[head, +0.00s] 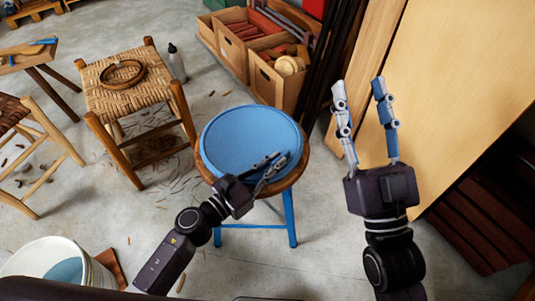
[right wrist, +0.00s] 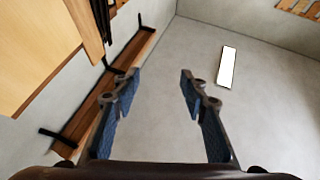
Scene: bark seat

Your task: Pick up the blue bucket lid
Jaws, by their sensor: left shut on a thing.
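The blue bucket lid (head: 245,135) is a round disc at the middle of the head view, lying over the top of a round wooden stool (head: 208,176) with blue legs. My left gripper (head: 272,165) is at the lid's near right part, its fingers closed on the lid. Whether the lid is lifted off the seat is hard to tell. My right gripper (head: 360,88) is raised at the right, open and empty, its fingers pointing up in the head view. Its open fingers also show in the right wrist view (right wrist: 157,78), with nothing between them.
A white bucket (head: 38,256) with blue inside stands at the lower left. A woven stool (head: 118,80) carries a coil (head: 122,74), with a bottle (head: 176,62) beside it. Wooden crates (head: 275,84) stand behind, and large boards (head: 470,80) lean at the right.

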